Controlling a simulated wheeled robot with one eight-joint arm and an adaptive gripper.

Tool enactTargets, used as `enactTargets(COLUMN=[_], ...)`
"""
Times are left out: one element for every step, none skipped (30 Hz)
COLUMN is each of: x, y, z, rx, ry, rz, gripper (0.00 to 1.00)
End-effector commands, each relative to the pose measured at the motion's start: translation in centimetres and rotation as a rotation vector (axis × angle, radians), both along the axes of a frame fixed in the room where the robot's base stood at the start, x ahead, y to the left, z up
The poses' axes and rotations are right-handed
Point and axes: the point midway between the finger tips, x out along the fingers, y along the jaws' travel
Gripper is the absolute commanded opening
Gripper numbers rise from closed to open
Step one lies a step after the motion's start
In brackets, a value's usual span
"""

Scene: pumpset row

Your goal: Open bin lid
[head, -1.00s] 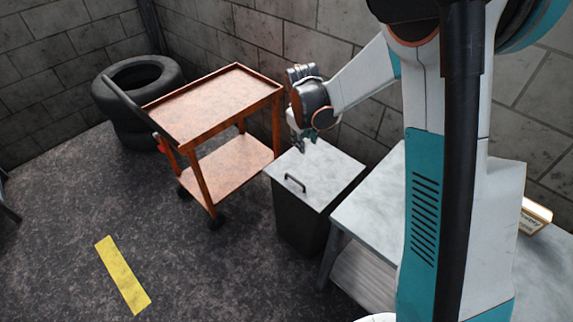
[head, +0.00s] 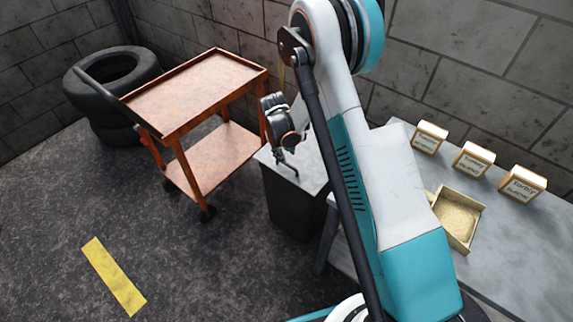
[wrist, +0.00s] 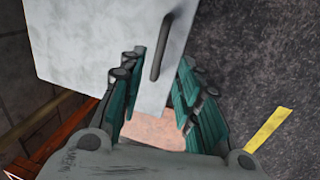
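The bin (head: 293,212) is dark and boxy, with a flat pale grey lid (head: 312,172) lying closed on top. My gripper (head: 283,160) is at the lid's front left part, over the handle area; the arm hides part of the lid. In the wrist view, my gripper (wrist: 161,63) is open, with teal-padded fingers apart. The dark bar handle (wrist: 165,45) on the lid (wrist: 90,45) lies ahead, its near end in line with the gap between the fingertips. I cannot tell whether the fingers touch it.
An orange cart (head: 195,95) stands close left of the bin, with stacked tires (head: 105,70) behind it. A grey table (head: 510,245) on the right holds several small boxes (head: 473,160) and an open tray (head: 472,193). Floor in front is clear around a yellow strip (head: 114,276).

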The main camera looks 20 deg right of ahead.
Motion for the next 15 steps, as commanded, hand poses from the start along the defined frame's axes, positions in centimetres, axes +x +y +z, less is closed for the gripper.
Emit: enactTargets(x=[0.1,0.2,0.3,0.4,0.4,0.5,0.5,0.6,0.6,0.7,0.7,0.7,0.8,0.8,0.8], y=[-0.2,-0.3,-0.4,-0.5,-0.6,-0.7,-0.7,-0.8,-0.9,-0.9,-1.0,-1.0,-1.1,-1.1,-1.1], z=[-1.4,-1.9,-2.7,-3.2,-3.7,-4.3,-4.7,-5.1,-5.5,-5.8,-6.1,-6.3,-6.5,-6.6,-6.8], rx=[0.0,0.0,0.0,0.0,0.0,0.0,0.0,0.0,0.0,0.0,0.0,0.0,0.0,0.0,0.0], ry=[0.0,0.0,0.0,0.0,0.0,0.0,0.0,0.0,0.0,0.0,0.0,0.0,0.0,0.0,0.0], rz=[0.0,0.0,0.0,0.0,0.0,0.0,-0.001,-0.001,-0.001,-0.001,-0.001,-0.001,-0.001,-0.001,-0.001], gripper=[0.31,0.31,0.31,0.31,0.31,0.31,0.31,0.31,0.31,0.31,0.31,0.31,0.31,0.31,0.31])
